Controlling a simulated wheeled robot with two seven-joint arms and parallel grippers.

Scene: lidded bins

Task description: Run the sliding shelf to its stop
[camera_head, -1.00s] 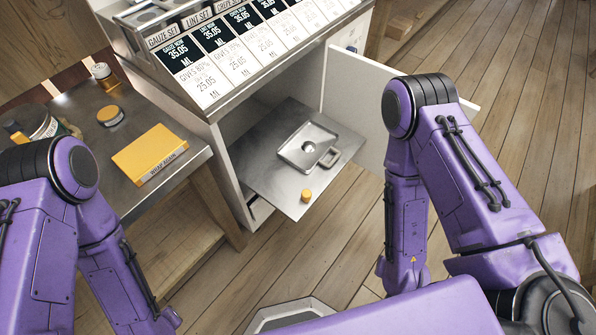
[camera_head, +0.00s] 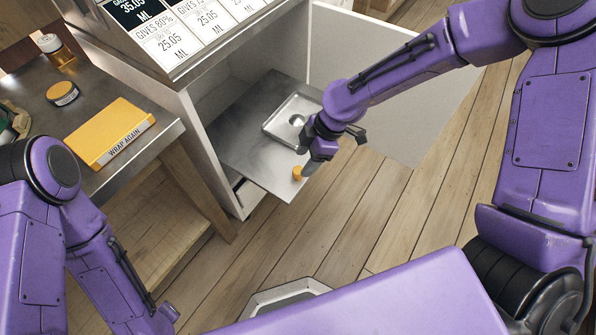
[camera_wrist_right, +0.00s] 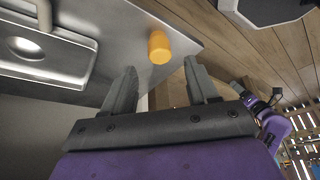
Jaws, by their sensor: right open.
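The sliding shelf (camera_head: 240,150) is a grey metal sheet sticking out of a white cabinet, with its inner part inside the opening. A small orange knob (camera_head: 297,173) stands at its front corner; it also shows in the right wrist view (camera_wrist_right: 159,47). A metal tray (camera_head: 285,118) lies on the shelf, partly hidden by my right arm. My right gripper (camera_head: 333,153) is open and empty over the shelf's front edge, close to the knob. In the right wrist view the knob is just beyond the gap between the fingertips (camera_wrist_right: 160,68). My left gripper is out of view.
The white cabinet door (camera_head: 400,105) stands open to the right of the shelf. A metal-topped side table (camera_head: 150,155) at left holds a yellow box (camera_head: 108,132) and small jars. Wooden floor (camera_head: 330,225) lies clear in front of the shelf.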

